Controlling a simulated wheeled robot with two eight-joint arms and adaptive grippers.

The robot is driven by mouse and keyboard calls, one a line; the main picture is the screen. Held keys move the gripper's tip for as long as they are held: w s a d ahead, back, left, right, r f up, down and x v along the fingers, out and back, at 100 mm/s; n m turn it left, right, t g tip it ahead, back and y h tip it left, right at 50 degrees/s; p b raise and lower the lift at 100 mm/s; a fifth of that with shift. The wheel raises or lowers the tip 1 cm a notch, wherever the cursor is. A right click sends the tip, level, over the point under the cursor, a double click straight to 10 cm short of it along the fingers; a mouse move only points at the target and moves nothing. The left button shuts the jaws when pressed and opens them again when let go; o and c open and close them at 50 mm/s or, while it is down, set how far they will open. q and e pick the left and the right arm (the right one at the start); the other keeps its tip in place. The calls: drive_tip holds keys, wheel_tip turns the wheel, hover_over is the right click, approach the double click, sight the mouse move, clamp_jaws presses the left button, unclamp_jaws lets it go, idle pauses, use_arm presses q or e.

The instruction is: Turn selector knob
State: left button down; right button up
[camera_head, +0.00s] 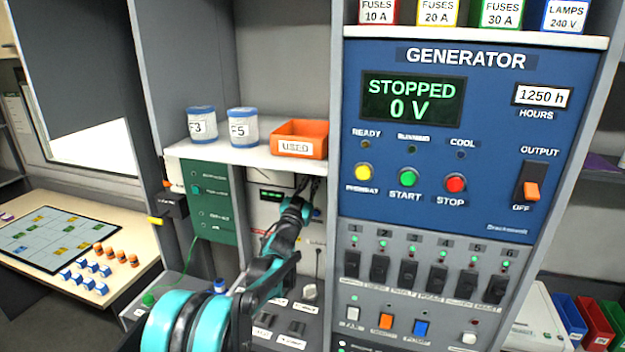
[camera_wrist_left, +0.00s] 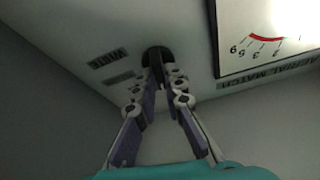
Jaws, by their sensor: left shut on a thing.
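A dark round selector knob (camera_wrist_left: 155,53) sits on a light panel in the left wrist view, beside small dark label plates that are hard to read. My left gripper (camera_wrist_left: 158,78) is shut on this knob, with a fingertip on each side. In the head view my left arm reaches up to the panel under the shelf, left of the generator. There my left gripper (camera_head: 308,190) is small and the knob is hidden or too small to make out. My right gripper is in neither view.
A meter (camera_wrist_left: 270,35) marked "AERIAL MATCH" is right of the knob in the wrist view. The generator panel (camera_head: 450,220) stands right of my arm. A shelf (camera_head: 230,152) with two cans and an orange bin (camera_head: 300,139) is above. A green panel (camera_head: 205,215) is left.

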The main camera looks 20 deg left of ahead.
use_arm(q)
drive_tip(key=shift+a+r+m+g+h+p, duration=0.1)
drive_tip(key=shift+m+g+h+p, duration=0.7)
drive_tip(key=shift+m, duration=2.1)
drive_tip(key=shift+r+m+g+h+p, duration=0.1)
drive_tip(key=shift+m+g+h+p, duration=0.7)
drive_tip(key=shift+m, duration=2.1)
drive_tip(key=shift+a+m+g+h+p, duration=0.1)
drive_tip(key=shift+m+g+h+p, duration=0.65)
drive_tip(key=shift+m, duration=2.15)
drive_tip(key=shift+h, duration=0.25)
drive_tip(key=shift+d, duration=0.1)
drive_tip(key=c, duration=1.6)
unclamp_jaws()
drive_tip(key=r+v, duration=0.1)
drive_tip(key=v, duration=1.1)
drive_tip(key=shift+f, duration=0.4)
